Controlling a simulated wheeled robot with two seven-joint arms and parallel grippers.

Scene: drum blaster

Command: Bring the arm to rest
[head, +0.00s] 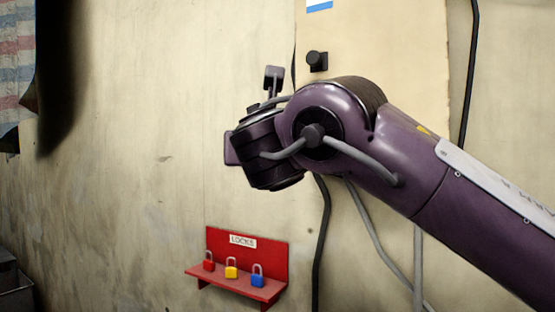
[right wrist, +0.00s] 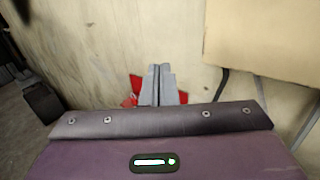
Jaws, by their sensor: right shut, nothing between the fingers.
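My right arm comes in from the right in the head view and reaches across in front of the wall. Its fingers cannot be made out clearly there, since the wrist hides much of that end. In the right wrist view my right gripper (right wrist: 158,84) is shut, its two grey fingers together with nothing between them. A red patch, probably the lock shelf, shows behind the fingertips. My left gripper is in neither view.
A red shelf labelled LOCKS (head: 269,252) hangs on the wall below the arm, with red (head: 209,265), yellow (head: 231,272) and blue (head: 257,281) padlocks. A beige panel (head: 410,40) with a black knob (head: 317,60) and dark cables are behind the arm.

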